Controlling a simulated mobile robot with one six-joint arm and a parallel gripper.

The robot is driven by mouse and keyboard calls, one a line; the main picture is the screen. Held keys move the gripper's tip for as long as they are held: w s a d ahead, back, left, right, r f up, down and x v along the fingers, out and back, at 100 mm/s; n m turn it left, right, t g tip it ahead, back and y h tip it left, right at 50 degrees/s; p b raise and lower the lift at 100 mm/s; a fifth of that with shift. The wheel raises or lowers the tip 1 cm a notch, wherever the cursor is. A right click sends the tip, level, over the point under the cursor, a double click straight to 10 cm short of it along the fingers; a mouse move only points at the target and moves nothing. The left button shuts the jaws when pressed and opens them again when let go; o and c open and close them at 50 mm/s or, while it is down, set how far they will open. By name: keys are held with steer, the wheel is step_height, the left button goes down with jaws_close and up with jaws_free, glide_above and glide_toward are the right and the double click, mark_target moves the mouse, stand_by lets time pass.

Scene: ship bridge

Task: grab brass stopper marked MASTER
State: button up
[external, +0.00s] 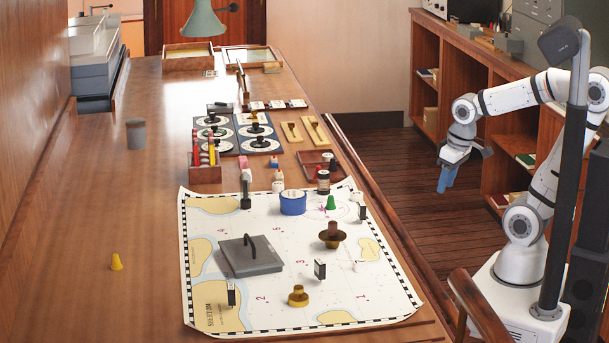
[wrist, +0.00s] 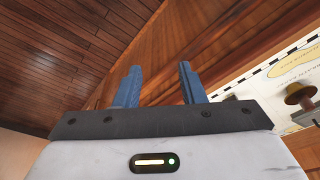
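A brass stopper-shaped piece (external: 298,297) stands near the front edge of the chart. A second piece, with a brown top and a wide brass rim (external: 332,240), stands farther back and right on the chart. A similar brown-and-brass piece (wrist: 300,96) shows at the right edge of the wrist view. I cannot read MASTER on any of them. My gripper (external: 447,180) hangs over the floor, right of the table and apart from these pieces. In the wrist view its two blue fingers (wrist: 158,75) are spread with nothing between them.
The chart (external: 285,318) also bears a grey slab with a handle (external: 250,258), a blue round tin (external: 293,203), a green cone (external: 331,202) and several small label stands. The table's left side is mostly clear.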

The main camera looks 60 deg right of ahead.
steer(key=shift+o, duration=0.4)
steer(key=o, duration=1)
steer(key=shift+o, duration=0.2)
step_height(320, 180, up, 3)
steer(key=n+p, duration=0.6)
steer(key=n, duration=2.7)
glide_above(333, 222)
steer(key=s, duration=0.1)
steer(key=shift+s+f+n+g, duration=0.2)
steer(key=shift+f+n+g, duration=0.05)
steer(key=shift+n+g, duration=0.15)
steer(key=shift+f, duration=0.4)
steer(key=shift+w+d+f+p, duration=0.1)
steer(key=shift+w+f+p, duration=0.15)
steer(key=shift+f, duration=0.85)
steer(key=shift+w+a+f+p, duration=0.1)
steer(key=shift+w+f+p, duration=0.15)
steer(key=shift+f, duration=0.9)
steer(key=shift+w+d+f+p, duration=0.1)
steer(key=shift+w+f+p, duration=0.15)
steer(key=shift+f, duration=0.85)
